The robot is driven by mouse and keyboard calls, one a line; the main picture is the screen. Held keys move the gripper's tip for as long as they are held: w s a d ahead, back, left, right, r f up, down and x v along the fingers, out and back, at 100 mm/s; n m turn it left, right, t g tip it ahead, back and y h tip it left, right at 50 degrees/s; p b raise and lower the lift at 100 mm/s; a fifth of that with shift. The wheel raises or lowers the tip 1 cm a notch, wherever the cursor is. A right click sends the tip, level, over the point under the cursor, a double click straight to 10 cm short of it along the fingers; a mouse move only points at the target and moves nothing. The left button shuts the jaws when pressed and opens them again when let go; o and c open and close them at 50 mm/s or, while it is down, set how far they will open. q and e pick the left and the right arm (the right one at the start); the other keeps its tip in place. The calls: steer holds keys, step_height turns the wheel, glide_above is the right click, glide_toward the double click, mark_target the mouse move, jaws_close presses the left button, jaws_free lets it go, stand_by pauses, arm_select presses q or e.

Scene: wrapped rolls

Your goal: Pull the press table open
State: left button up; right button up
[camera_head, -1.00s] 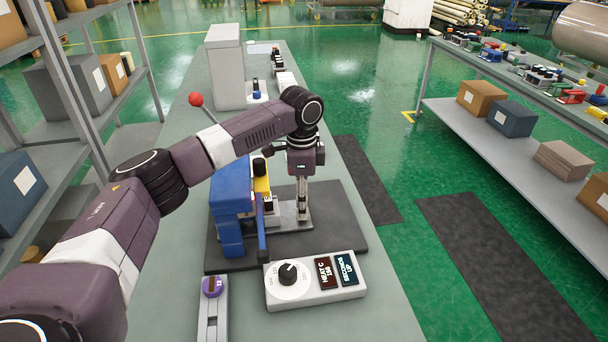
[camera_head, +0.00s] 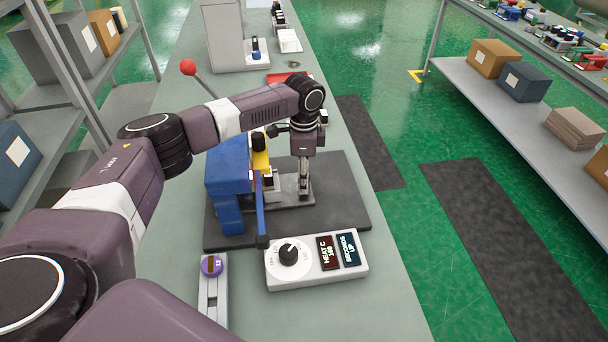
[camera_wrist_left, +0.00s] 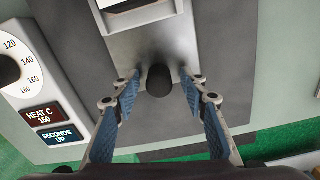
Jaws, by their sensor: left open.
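The blue press (camera_head: 228,180) stands on a dark mat on the long bench. Its press table is a grey metal plate, seen close up in the left wrist view (camera_wrist_left: 150,42), with a black knob (camera_wrist_left: 159,82) at its near end. My left gripper (camera_head: 303,192) points down over the right side of the press. In the wrist view its fingers (camera_wrist_left: 160,72) are open, one on each side of the knob, with gaps between them and it. My wrist hides part of the plate in the head view. My right gripper is not in view.
A control box (camera_head: 316,260) with a dial and two displays stands in front of the mat. A slide with a purple knob (camera_head: 211,266) is to its left. A red-balled lever (camera_head: 188,68) rises behind the press. Shelves with boxes stand on both sides.

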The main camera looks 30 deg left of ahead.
arm_select(q)
steer(key=shift+s, duration=0.1)
steer(key=c, duration=0.5)
jaws_close()
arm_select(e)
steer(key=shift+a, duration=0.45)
arm_select(q)
steer(key=shift+d, duration=0.1)
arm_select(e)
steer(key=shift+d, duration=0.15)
